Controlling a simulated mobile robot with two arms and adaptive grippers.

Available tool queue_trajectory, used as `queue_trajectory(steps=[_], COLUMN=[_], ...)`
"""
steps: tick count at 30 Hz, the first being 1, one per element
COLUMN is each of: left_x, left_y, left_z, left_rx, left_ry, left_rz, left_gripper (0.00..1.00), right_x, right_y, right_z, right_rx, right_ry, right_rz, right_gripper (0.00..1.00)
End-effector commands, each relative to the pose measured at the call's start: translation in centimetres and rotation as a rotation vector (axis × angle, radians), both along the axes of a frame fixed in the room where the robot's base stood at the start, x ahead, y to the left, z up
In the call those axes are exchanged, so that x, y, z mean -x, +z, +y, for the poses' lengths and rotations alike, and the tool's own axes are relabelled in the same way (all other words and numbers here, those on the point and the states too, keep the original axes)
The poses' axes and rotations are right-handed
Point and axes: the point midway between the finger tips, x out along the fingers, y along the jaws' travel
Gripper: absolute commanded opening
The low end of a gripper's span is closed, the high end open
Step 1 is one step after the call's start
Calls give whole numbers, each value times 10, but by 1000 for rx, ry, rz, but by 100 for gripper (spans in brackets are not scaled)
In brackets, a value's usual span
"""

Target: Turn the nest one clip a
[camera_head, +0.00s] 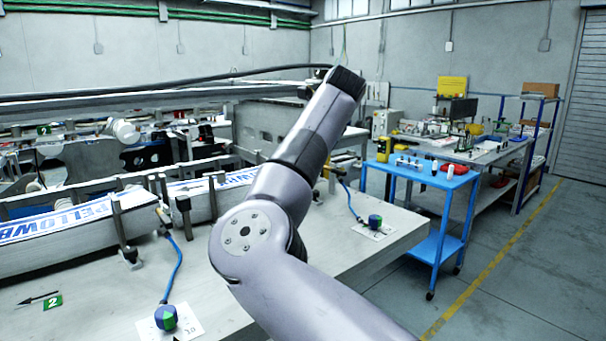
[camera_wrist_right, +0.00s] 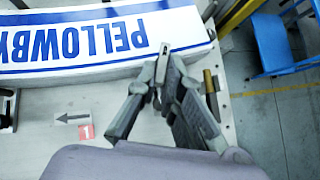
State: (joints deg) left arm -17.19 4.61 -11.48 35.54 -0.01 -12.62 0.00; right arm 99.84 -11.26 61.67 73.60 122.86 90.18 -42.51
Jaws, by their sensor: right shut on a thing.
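In the wrist view my right gripper (camera_wrist_right: 160,82) is shut on a small grey metal piece (camera_wrist_right: 162,62), which may be a clip or knob. It stands at the front edge of the stack of white and blue labels (camera_wrist_right: 90,45) lettered PELLOWBY. The grip is partly hidden by the fingers. In the head view the label stack (camera_head: 70,222) lies in the magazine along the left of the bench, between upright posts. My right arm crosses the middle and hides the gripper and part of the stack. My left gripper is not in view.
A green marker "2" (camera_head: 53,302) and a red marker "1" (camera_wrist_right: 86,131) lie on the bench. Blue-green knobs (camera_head: 166,317) (camera_head: 375,222) on blue hoses sit on white cards. A brass pin (camera_wrist_right: 209,80) stands beside my gripper. A blue cart (camera_head: 440,245) stands right.

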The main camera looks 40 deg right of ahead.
Motion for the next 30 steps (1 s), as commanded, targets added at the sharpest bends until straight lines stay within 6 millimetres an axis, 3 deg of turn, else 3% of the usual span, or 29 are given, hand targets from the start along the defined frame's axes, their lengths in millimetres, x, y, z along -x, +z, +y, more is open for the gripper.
queue_trajectory(steps=[3,15,30], left_x=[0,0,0], left_y=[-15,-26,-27], left_z=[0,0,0], left_rx=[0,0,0], left_ry=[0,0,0], left_rz=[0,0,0], left_gripper=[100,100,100], right_x=[1,0,0], right_y=[-2,1,1], right_z=[-5,-12,-14], right_rx=[0,1,3], right_ry=[100,356,431], right_rz=[-4,-3,-1], right_gripper=[0,0,0])
